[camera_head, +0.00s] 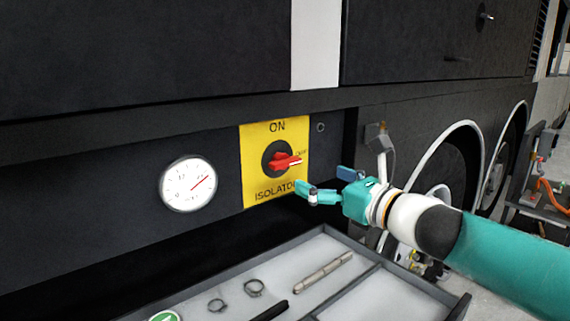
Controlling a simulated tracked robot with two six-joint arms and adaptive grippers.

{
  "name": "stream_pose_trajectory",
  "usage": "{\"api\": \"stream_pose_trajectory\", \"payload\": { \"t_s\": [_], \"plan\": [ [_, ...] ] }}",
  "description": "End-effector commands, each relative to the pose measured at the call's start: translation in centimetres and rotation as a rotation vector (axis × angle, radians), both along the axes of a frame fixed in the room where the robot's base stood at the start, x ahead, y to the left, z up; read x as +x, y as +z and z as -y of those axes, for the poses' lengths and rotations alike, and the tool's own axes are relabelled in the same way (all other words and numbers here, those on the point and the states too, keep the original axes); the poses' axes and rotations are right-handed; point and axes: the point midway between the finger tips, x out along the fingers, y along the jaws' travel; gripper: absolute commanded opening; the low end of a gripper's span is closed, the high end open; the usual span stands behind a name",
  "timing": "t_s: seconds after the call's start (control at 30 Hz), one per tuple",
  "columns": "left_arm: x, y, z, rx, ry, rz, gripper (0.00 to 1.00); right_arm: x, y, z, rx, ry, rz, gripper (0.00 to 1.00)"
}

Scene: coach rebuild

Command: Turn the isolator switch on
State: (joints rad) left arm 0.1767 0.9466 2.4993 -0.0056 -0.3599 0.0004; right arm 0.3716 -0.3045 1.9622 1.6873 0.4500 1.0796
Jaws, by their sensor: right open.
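The isolator switch is a red rotary handle (284,161) on a dark round base. It sits on a yellow plate (257,187) marked ON at the top, with ISOLATOR along the bottom. The handle lies roughly level, its end with a white mark pointing right towards the small OFF lettering. My right gripper (322,183), teal, is open and empty just to the lower right of the handle. One finger overlaps the plate's lower right corner in the picture; I cannot tell whether it touches. My left gripper is not in view.
A white round gauge (188,184) is on the dark panel left of the plate. Below, a grey tray (330,246) holds clips, a metal rod and a black tool. Coach wheels (450,165) are at the right. The space in front of the plate's left side is clear.

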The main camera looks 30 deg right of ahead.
Motion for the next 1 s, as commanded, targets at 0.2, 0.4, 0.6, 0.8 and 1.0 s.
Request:
{"api": "stream_pose_trajectory", "payload": {
  "t_s": [0.2, 0.4, 0.6, 0.8, 1.0],
  "plan": [
    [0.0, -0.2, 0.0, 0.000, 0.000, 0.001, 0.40, 5.0, -0.1, -0.4, 0.001, 0.002, -0.001, 1.00],
    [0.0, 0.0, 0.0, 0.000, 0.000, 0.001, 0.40, 8.5, 0.0, -0.6, 0.000, -0.001, -0.001, 1.00],
    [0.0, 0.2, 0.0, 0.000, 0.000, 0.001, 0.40, 10.5, 0.1, -0.7, 0.000, -0.003, 0.001, 1.00],
    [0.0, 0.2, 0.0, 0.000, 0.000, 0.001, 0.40, 10.9, 0.0, -0.7, 0.000, -0.004, 0.000, 1.00],
    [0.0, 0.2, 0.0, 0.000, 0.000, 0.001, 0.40, 10.9, 0.0, -0.7, 0.000, -0.004, 0.000, 0.95]
  ]
}}
